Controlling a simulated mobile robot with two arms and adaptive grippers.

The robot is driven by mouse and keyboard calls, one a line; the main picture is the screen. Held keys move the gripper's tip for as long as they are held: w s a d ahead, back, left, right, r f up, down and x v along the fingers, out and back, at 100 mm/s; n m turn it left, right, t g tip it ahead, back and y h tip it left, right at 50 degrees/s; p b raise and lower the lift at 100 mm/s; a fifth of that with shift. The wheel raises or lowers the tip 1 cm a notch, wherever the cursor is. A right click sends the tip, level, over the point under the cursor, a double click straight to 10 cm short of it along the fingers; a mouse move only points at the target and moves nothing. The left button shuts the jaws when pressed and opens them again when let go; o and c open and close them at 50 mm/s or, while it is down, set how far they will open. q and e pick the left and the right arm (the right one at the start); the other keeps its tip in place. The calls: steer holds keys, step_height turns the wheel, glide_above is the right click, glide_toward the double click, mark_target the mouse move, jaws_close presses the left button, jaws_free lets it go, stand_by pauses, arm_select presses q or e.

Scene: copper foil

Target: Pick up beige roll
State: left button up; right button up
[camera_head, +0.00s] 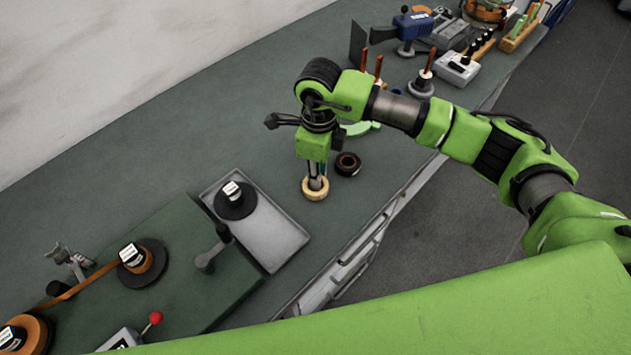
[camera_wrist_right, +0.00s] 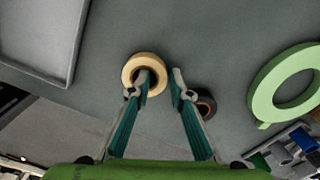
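The beige roll (camera_head: 306,192) lies flat on the green-grey worktop in the head view, directly under my right gripper (camera_head: 317,178). In the right wrist view the beige roll (camera_wrist_right: 130,72) is at the upper middle. My right gripper (camera_wrist_right: 162,76) has its two fingers apart there. The left finger overlaps the roll's centre hole, and the right finger is just outside the roll's right side. The roll's wall lies between the tips, with a visible gap by the right finger. I cannot tell how deep the fingertips reach. My left gripper is not in view.
A dark roll (camera_head: 348,164) lies close to the right of the beige roll. A light green ring (camera_wrist_right: 262,92) lies farther right in the wrist view. A grey tray (camera_head: 285,240) with a black roll (camera_head: 238,206) is at lower left. Tools crowd the far end.

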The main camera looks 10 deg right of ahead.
mark_target(312, 193)
steer(key=shift+f, duration=0.15)
steer(key=shift+c, duration=0.4)
jaws_close()
steer(key=shift+r, duration=0.2)
steer(key=shift+r, duration=0.6)
steer(key=s+r+b, duration=0.1)
steer(key=r, duration=0.1)
steer(key=s+a+r+b, duration=0.1)
steer(key=r, duration=0.1)
steer(key=s+a+r, duration=0.1)
steer(key=r, duration=0.1)
steer(key=shift+s+r+b, duration=0.3)
steer(key=shift+s+b, duration=0.1)
steer(key=s+a+r+b, duration=0.2)
steer(key=s+a+r, duration=0.2)
steer(key=s, duration=0.4)
steer(key=shift+s+r, duration=0.4)
steer(key=shift+r, duration=0.05)
